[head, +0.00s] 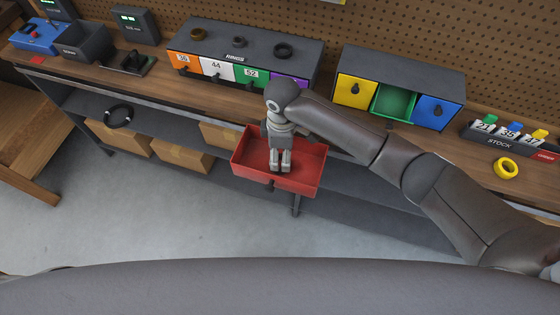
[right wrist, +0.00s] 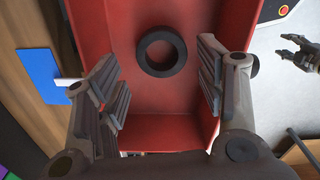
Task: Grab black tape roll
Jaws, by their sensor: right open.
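The black tape roll (right wrist: 162,51) lies flat on the floor of the red drawer (right wrist: 90,30), seen in the right wrist view. In the head view the pulled-out red drawer (head: 308,181) shows under the bench edge, and my right gripper hides the roll. My right gripper (head: 279,164) points down over the drawer. In the right wrist view its fingers (right wrist: 158,82) are spread wide, with the roll between and slightly beyond them, apparently untouched. My left gripper (right wrist: 297,47) shows small at the right edge of that view, fingers apart and empty, away from the drawer.
A ring cabinet (head: 190,48) and a three-drawer cabinet (head: 400,65) stand on the bench. A yellow tape roll (head: 505,168) lies near the stock holder (head: 500,143).

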